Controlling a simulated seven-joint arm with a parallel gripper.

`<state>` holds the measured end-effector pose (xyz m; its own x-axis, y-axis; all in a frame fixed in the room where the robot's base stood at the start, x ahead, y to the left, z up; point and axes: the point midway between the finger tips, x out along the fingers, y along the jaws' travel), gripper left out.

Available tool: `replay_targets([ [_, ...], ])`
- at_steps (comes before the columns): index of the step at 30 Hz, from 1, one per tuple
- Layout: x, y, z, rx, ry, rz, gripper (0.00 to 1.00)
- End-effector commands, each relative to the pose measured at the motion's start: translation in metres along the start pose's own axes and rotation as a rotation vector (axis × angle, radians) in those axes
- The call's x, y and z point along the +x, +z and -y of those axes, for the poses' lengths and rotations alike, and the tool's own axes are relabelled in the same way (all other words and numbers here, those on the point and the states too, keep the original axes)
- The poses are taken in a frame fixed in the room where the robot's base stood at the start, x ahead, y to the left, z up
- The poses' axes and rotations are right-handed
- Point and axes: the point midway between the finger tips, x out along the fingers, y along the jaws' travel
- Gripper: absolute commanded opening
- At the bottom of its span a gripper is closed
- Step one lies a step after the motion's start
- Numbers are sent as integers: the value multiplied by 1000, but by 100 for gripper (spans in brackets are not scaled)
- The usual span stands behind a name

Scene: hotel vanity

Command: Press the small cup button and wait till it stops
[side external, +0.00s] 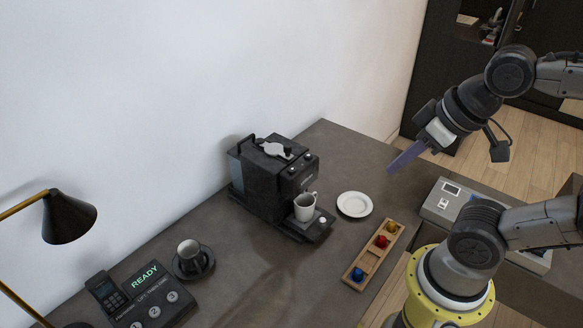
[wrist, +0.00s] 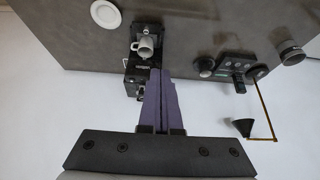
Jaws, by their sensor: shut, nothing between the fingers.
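A black coffee machine (side external: 266,178) stands on the grey counter against the white wall. A white cup (side external: 306,207) sits under its spout on the drip tray. Small round light marks (side external: 307,157) show on its front; I cannot tell which is the small cup button. My gripper (side external: 391,169) is shut and empty, its purple fingers held in the air to the right of the machine and apart from it. In the wrist view the shut fingers (wrist: 160,74) overlap part of the machine (wrist: 135,78), with the white cup (wrist: 146,46) just beyond the tips.
A white saucer (side external: 354,204) lies right of the machine. A wooden tray (side external: 357,262) with yellow, red and blue capsules is in front.

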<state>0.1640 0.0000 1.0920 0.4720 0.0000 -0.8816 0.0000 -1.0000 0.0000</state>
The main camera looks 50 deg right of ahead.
Motion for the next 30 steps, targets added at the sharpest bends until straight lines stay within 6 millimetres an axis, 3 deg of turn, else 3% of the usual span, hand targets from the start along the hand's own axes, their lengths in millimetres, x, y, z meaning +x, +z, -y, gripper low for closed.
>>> replay_targets([
  [5, 0, -2, 0, 2, -1, -9, 0],
  [8, -3, -15, 4, 20, -20, -58, 0],
  [11, -7, -41, 13, 61, -62, -133, 0],
  [17, 4, -122, 27, 249, -173, -272, 0],
  [24, 52, -193, 14, 502, -219, -347, 0],
  [30, 105, -211, -5, 654, -204, -334, 0],
])
